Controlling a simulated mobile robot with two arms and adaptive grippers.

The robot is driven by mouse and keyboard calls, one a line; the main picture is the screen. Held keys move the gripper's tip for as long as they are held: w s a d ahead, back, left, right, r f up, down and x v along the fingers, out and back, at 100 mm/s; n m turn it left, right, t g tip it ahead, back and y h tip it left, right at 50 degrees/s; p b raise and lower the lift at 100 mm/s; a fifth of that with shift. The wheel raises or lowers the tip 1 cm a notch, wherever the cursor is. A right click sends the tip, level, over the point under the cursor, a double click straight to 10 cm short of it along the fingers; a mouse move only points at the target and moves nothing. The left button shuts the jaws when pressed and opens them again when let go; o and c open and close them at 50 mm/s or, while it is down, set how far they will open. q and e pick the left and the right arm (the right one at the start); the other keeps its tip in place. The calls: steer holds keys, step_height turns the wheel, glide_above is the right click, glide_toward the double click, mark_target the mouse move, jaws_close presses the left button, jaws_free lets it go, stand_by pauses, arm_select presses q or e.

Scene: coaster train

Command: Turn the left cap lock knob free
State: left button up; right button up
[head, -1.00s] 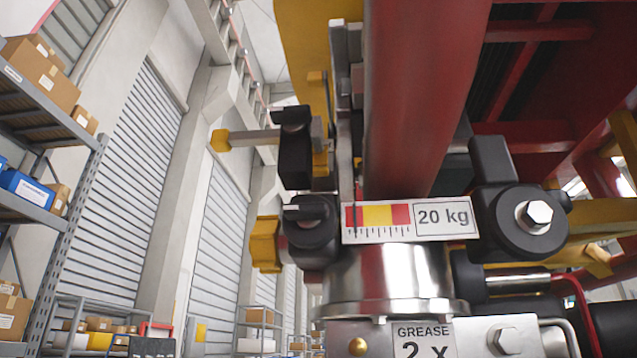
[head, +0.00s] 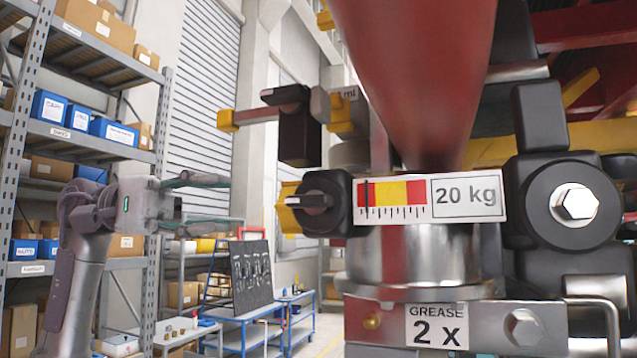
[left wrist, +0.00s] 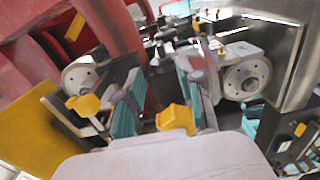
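A black knob (head: 324,203) with a grey wing sits just left of the gauge plate marked 20 kg (head: 430,201), with a yellow piece (head: 287,208) behind it. A second black knob with a lever (head: 292,118) is above it, beside a yellow-tipped bar (head: 228,121). I cannot tell which is the left cap lock knob. My left gripper (head: 226,204) is at the left in the head view, fingers apart and empty, left of the lower knob and not touching it. In the left wrist view, yellow pieces (left wrist: 176,120) show near the teal fingers. My right gripper is out of view.
A thick red tube (head: 415,80) rises above the gauge. A large black clamp with a hex bolt (head: 577,204) is at the right. Shelving with boxes (head: 85,130) and a blue workbench (head: 245,335) stand in the background.

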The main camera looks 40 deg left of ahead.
mark_target(288, 203)
arm_select(q)
steer(key=x, duration=0.1)
steer(key=p+x, duration=0.1)
steer(key=x, duration=0.3)
steer(key=shift+w, duration=0.35)
steer(key=x, duration=0.2)
steer(key=p+x, duration=0.1)
steer(key=x, duration=0.1)
steer(key=p+x, duration=0.1)
steer(key=x, duration=0.1)
steer(key=shift+s+d+r, duration=0.15)
steer(key=shift+s, duration=0.15)
steer(key=shift+w+d+f+p, duration=0.2)
steer(key=shift+w+d+p, duration=0.1)
steer(key=shift+d, duration=0.1)
steer(key=shift+s, duration=0.1)
steer(key=shift+d, duration=0.1)
steer(key=shift+c, duration=0.6)
steer(key=c, duration=0.6)
